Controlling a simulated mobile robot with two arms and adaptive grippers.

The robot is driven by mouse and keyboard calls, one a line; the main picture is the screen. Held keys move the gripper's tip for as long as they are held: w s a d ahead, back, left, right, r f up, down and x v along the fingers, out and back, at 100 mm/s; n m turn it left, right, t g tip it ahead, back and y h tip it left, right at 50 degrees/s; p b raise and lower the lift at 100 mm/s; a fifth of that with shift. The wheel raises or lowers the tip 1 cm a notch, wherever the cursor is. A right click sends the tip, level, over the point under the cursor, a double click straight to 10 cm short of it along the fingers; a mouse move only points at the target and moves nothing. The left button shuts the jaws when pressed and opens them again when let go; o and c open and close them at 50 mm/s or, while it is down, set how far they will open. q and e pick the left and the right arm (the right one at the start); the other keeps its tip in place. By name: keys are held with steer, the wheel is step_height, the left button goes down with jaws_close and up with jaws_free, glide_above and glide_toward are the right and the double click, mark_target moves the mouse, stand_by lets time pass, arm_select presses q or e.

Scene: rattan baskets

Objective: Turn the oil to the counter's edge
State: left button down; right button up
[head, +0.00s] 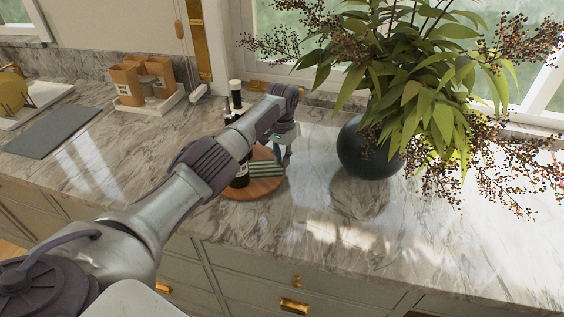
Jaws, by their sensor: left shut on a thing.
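A dark bottle, which I take for the oil (240,176), stands on a round wooden board (238,194) on the marble counter. My left arm crosses in front of it and hides much of it. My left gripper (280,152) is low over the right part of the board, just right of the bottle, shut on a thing. The arm hides the contact; the bottle is the likeliest thing held. My right gripper is out of view.
A green-and-white striped item (265,169) lies on the board. A dark round vase (368,150) with wide foliage stands right. A black-topped bottle (236,90) rises behind the arm. The counter's front edge (330,267) is clear. A grey mat (52,131) lies left.

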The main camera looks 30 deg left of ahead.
arm_select(q)
steer(key=shift+w, duration=0.15)
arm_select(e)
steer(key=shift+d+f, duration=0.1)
arm_select(q)
steer(key=c, duration=1.1)
jaws_free()
step_height(320, 180, up, 12)
